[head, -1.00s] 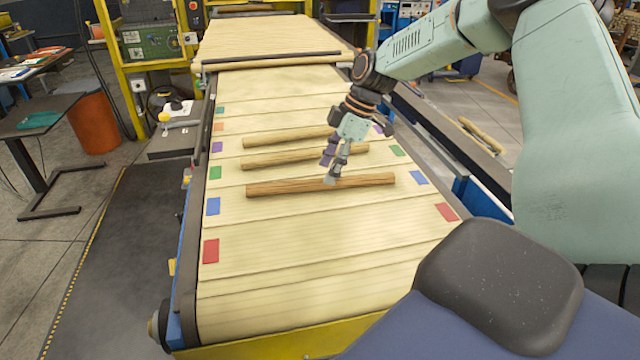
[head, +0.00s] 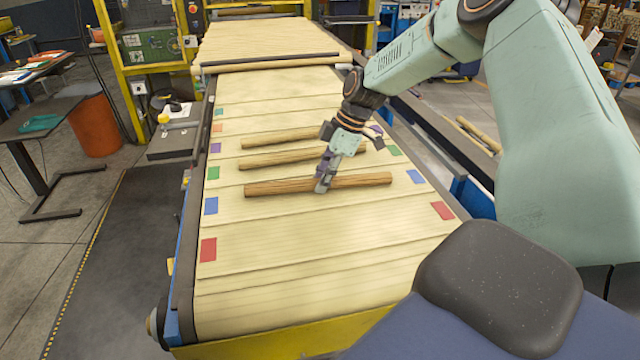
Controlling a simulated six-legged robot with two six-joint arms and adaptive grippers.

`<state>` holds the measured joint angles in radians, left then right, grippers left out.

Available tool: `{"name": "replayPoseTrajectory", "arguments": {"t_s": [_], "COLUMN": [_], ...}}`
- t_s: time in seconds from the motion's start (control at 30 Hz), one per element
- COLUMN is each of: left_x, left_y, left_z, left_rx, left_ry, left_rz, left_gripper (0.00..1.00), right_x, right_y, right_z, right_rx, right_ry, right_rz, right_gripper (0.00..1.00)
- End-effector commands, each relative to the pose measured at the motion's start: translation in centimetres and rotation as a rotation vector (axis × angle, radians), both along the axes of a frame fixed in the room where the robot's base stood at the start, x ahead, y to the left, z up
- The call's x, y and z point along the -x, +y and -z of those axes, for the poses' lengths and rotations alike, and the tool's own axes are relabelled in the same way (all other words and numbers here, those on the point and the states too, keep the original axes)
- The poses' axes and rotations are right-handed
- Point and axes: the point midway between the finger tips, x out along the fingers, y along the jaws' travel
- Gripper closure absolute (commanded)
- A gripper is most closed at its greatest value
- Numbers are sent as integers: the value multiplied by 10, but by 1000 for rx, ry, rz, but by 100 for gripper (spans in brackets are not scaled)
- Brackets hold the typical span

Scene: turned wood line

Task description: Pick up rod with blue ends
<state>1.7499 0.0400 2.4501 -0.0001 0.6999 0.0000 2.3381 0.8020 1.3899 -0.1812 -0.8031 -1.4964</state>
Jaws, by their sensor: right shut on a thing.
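Three wooden rods lie crosswise on the pale slatted belt (head: 300,245). The nearest rod (head: 360,181) is darker brown and lies roughly in line with a blue patch (head: 211,206) at the left and a blue patch (head: 416,177) at the right; no blue shows on the rod itself. My right gripper (head: 322,184) is shut on this rod near its middle, and the rod appears to rest on the belt. The middle rod (head: 275,160) and the far rod (head: 275,138) lie behind, their right parts partly hidden by the gripper. My left gripper is not in view.
Red (head: 208,250), green (head: 213,173) and purple (head: 215,148) patches line the belt's edges. Dark side rails bound the belt. Loose wood pieces (head: 478,132) lie beyond the right rail. The front of the belt is clear.

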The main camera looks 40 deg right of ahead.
Motion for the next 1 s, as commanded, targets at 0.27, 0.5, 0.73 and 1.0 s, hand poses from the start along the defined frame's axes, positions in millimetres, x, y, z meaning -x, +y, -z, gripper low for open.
{"name": "replayPoseTrajectory", "arguments": {"t_s": [0.27, 0.5, 0.73, 1.0], "left_x": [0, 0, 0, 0], "left_y": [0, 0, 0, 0], "left_z": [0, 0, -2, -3], "left_rx": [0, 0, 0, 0], "left_ry": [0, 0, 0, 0], "left_rz": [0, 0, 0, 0], "left_gripper": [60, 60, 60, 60], "right_x": [0, 0, -1, 0], "right_y": [0, 0, 0, 0], "right_z": [1, 0, -30, -80], "right_rx": [1, 0, 0, 2], "right_ry": [1, 0, -6, -4], "right_rz": [0, 0, -1, 0], "right_gripper": [100, 100, 100, 100]}}
